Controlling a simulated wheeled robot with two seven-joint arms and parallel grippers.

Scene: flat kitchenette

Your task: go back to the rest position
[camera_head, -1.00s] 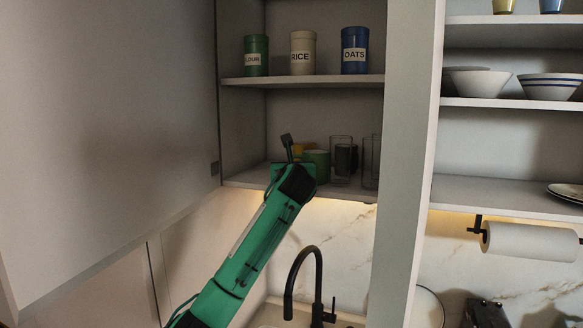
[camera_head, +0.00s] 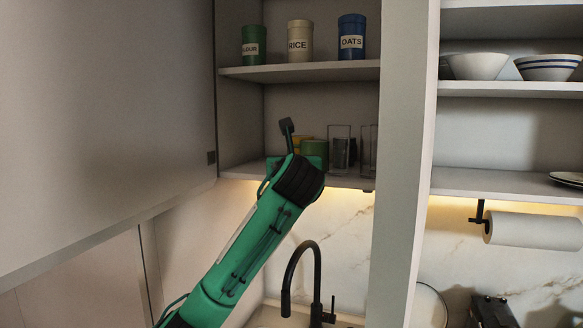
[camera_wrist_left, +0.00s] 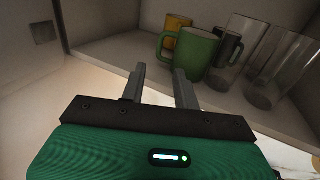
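My left gripper (camera_head: 287,130) is at the front of the open cabinet's lower shelf, with its green arm reaching up from below. In the left wrist view its two fingers (camera_wrist_left: 161,85) stand apart with nothing between them. My right gripper is in neither view.
A yellow mug (camera_wrist_left: 175,25), a dark mug (camera_wrist_left: 228,48) and clear glasses (camera_wrist_left: 282,65) share the lower shelf (camera_head: 350,181). Canisters (camera_head: 300,40) stand above. A large cabinet door (camera_head: 100,120) is at the left. The black faucet (camera_head: 302,270) rises below, right of my arm.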

